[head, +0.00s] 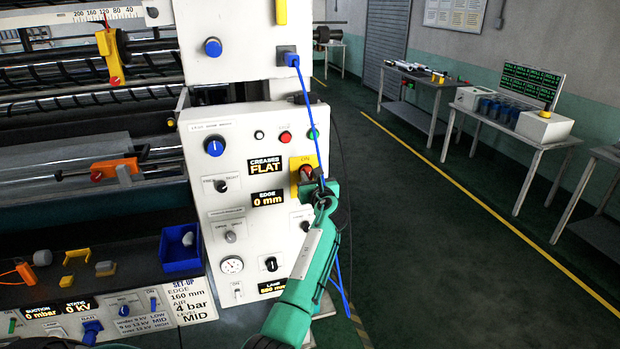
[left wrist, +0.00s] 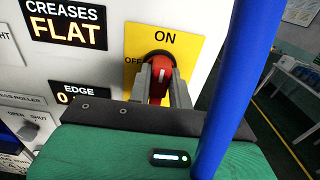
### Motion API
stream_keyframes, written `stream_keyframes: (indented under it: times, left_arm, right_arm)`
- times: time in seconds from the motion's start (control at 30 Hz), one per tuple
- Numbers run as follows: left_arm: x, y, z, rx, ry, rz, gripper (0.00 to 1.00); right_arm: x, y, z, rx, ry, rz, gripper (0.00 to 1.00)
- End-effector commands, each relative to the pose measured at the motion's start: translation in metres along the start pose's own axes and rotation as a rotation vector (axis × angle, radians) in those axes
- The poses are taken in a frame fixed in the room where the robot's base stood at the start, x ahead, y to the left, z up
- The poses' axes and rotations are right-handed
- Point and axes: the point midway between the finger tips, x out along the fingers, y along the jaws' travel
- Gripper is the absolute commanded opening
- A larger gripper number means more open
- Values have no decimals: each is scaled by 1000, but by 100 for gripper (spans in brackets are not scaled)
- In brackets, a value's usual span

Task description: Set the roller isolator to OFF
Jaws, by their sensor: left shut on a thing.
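The roller isolator (head: 306,172) is a red rotary handle on a yellow plate with ON at the top, on the right edge of the white control panel. In the left wrist view the red handle (left wrist: 160,85) stands about upright, its white mark toward ON. OFF is printed at the plate's upper left, partly hidden. My left gripper (head: 314,184) is shut on the red handle, and its two grey fingers (left wrist: 161,86) sit on either side of it. The gripper hides the lower part of the plate. My right gripper is not in view.
A blue cable (head: 302,105) hangs from a plug above and passes close by my gripper; it crosses the left wrist view (left wrist: 236,80). Other knobs and displays surround the isolator, including a selector (head: 221,185). Open floor lies to the right, with tables (head: 520,140) beyond.

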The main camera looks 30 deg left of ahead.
Motion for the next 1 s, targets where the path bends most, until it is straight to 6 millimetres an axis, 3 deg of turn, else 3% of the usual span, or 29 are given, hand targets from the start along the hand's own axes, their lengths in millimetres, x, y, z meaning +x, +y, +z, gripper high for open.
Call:
stream_keyframes:
  times: [0.37, 1.0]
  left_arm:
    - [0, 0, -3, -124, 0, -1, 0]
    - [0, 2, -6, -707, 0, 0, 0]
  right_arm:
    - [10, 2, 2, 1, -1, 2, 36]
    - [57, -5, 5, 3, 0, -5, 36]
